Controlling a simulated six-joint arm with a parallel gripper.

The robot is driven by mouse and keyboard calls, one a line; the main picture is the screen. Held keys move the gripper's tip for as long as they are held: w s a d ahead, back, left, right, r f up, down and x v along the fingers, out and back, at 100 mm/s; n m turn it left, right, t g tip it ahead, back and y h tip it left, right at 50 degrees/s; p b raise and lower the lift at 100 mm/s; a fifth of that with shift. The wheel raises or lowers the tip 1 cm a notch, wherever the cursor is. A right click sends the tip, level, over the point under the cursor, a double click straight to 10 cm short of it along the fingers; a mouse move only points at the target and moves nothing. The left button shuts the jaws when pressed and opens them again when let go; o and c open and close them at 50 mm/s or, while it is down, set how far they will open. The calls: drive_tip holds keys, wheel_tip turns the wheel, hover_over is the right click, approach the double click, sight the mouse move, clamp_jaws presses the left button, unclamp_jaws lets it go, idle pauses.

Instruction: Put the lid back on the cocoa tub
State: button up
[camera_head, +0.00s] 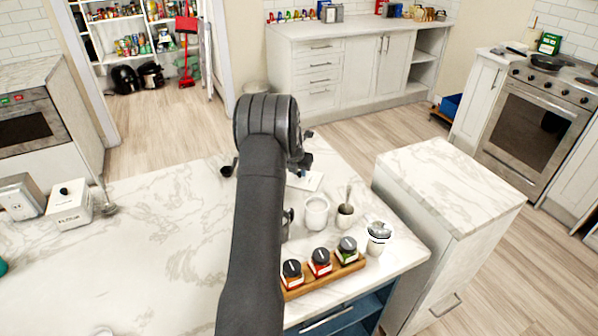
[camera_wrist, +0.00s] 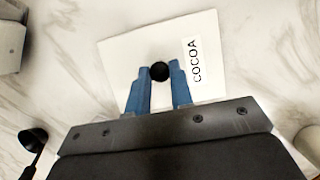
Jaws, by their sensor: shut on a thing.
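The flat white square piece marked COCOA (camera_wrist: 120,58) fills the middle of the wrist view, with a round black knob (camera_wrist: 160,72) on it. My gripper (camera_wrist: 160,69) has blue fingers, one on each side of the knob, and is shut on it. In the head view, part of a white piece (camera_head: 309,182) shows beside my gripper; my arm hides the rest. I cannot tell whether the lid rests on the tub or is held above something, and no separate open cocoa tub is clearly seen.
On the counter stand a white jar (camera_head: 316,212), a small pot with a utensil (camera_head: 346,216), a glass jar (camera_head: 378,238) and a wooden rack (camera_head: 295,292) with three dark-capped jars. A flour tub (camera_head: 70,212) stands far left.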

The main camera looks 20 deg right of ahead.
drive_tip(key=shift+r, duration=2.95)
drive_tip(key=shift+r, duration=0.1)
drive_tip(key=s+a+r+m+g, duration=0.1)
drive_tip(key=a+r+m, duration=0.3)
drive_tip(key=a, duration=0.4)
drive_tip(key=a+r+m+g+h, duration=0.1)
drive_tip(key=a+r+m, duration=0.3)
drive_tip(key=a, duration=0.4)
drive_tip(key=shift+s+a+r+m+g, duration=0.15)
drive_tip(key=shift+s+r+m+g, duration=0.25)
drive_tip(key=shift+r, duration=0.35)
drive_tip(key=shift+f, duration=0.1)
wheel_tip(320, 180, down, 7)
idle(0.4)
